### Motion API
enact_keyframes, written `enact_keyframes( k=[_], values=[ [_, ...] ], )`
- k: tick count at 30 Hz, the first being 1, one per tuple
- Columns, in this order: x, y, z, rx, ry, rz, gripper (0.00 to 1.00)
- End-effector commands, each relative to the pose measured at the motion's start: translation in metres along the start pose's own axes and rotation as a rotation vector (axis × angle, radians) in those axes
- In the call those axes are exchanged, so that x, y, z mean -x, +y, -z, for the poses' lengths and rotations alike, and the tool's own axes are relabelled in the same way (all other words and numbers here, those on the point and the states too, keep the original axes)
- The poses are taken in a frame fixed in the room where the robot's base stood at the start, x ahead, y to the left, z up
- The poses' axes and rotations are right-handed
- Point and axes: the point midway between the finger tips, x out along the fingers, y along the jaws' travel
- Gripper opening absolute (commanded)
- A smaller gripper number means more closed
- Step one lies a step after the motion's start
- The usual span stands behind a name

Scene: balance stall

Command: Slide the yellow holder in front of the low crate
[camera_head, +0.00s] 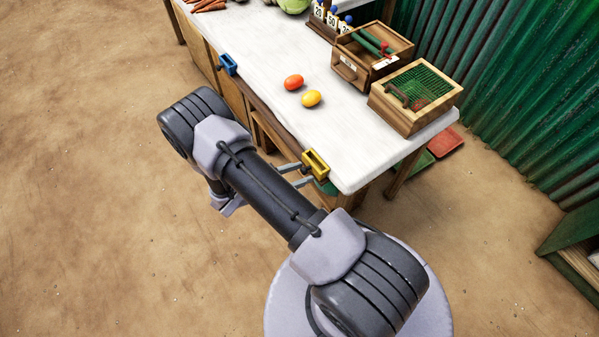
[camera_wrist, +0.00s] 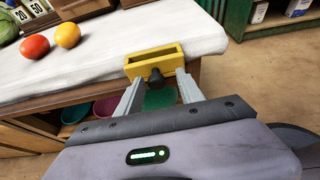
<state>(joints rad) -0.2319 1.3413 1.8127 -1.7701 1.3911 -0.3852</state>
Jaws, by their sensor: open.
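The yellow holder (camera_head: 315,163) sits on the front edge of the white table, near its right end. In the wrist view the holder (camera_wrist: 154,62) is a rectangular yellow frame with a dark round knob facing me. My gripper (camera_head: 302,174) is open, and in the wrist view its fingers (camera_wrist: 159,82) lie on either side of the knob. I cannot tell whether they touch it. A shallow wooden crate with green mesh (camera_head: 416,96) stands at the table's right end. A wooden box with a handle (camera_head: 371,58) stands beside it. Which one is the low crate is not clear.
An orange-red fruit (camera_head: 294,82) and a yellow fruit (camera_head: 311,98) lie on the white tabletop (camera_head: 270,50). A blue holder (camera_head: 228,64) sits farther left on the front edge. The edge between the holders looks clear. Bowls (camera_wrist: 75,112) show beneath the table.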

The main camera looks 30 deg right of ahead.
Motion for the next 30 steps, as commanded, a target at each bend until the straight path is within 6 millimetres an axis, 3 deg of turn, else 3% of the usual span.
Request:
enact_keyframes(
  k=[7, 11, 24, 30],
  values=[
    [0.001, 0.001, 0.000, -0.001, 0.001, -0.002, 0.44],
    [0.015, 0.002, -0.002, -0.002, 0.000, -0.005, 0.44],
    [0.146, 0.001, -0.002, -0.001, 0.001, -0.005, 0.44],
    [0.172, 0.000, -0.001, 0.000, 0.001, 0.000, 0.44]
  ],
)
